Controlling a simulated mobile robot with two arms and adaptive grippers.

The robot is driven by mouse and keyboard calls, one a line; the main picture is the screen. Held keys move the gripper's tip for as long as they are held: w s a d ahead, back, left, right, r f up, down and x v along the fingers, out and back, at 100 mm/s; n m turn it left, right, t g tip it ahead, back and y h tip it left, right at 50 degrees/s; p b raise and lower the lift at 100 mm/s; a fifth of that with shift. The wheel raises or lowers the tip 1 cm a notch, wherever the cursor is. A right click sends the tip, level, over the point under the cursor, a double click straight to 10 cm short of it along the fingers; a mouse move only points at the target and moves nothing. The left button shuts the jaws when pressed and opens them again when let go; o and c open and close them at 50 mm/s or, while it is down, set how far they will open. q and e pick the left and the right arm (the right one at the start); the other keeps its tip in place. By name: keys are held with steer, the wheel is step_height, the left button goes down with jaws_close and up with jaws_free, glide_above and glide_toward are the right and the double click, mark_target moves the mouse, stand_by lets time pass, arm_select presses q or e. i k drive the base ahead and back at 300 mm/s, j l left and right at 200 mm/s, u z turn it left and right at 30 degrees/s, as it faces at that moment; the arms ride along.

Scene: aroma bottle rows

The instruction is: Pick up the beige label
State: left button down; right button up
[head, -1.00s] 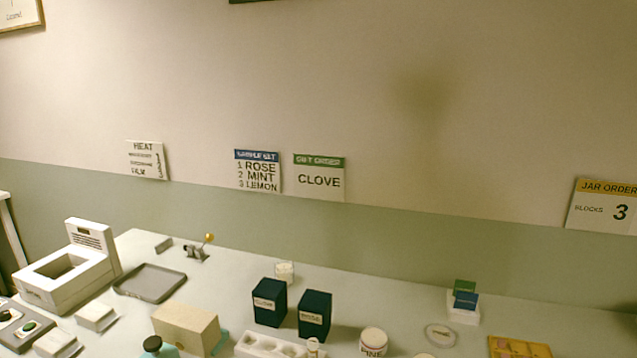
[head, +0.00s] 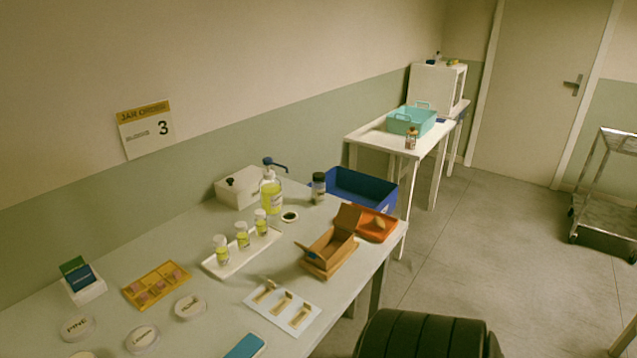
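Three small tan pieces (head: 282,303) lie on a white card (head: 258,310) near the front edge of the table. They are beige in tone, but they are too small to tell whether one is the beige label. No other beige label can be made out. Neither of my grippers shows in the head view.
Round lids (head: 190,306) lie at the left. A black ribbed shape (head: 425,335) stands at the bottom.

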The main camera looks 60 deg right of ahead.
mark_target(279, 308)
steer(key=z, duration=1.7)
